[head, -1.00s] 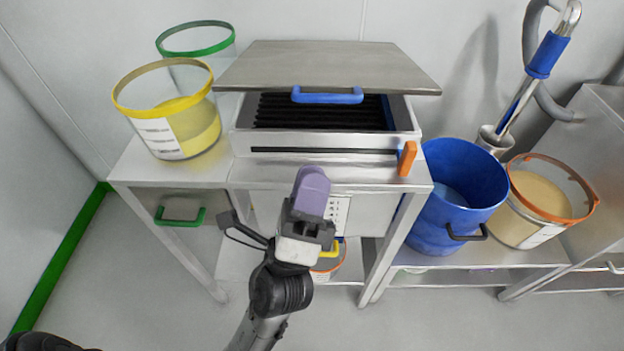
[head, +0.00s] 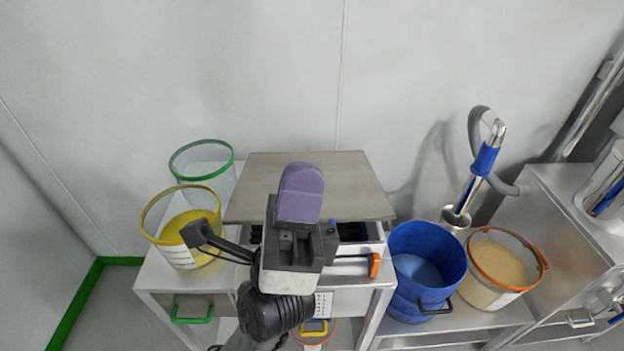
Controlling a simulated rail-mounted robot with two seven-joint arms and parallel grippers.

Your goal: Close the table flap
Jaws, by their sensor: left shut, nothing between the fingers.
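The table flap (head: 252,183) is a grey metal plate at the back of the steel table (head: 160,276). It is raised over a box (head: 384,250) with a dark inside, and a dark gap shows below its front edge. The flap's blue handle is mostly hidden behind my left gripper; a small blue bit shows beside it. My left gripper (head: 301,192), with purple fingers, is shut and empty. It overlaps the flap's front middle in the picture; I cannot tell whether it touches. My right gripper is not in view.
A yellow-rimmed tub (head: 182,228) and a green-rimmed tub (head: 203,166) stand left of the flap. An orange handle (head: 375,265) is at the box's right front. A blue bucket (head: 428,262) and an orange-rimmed tub (head: 497,268) stand to the right.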

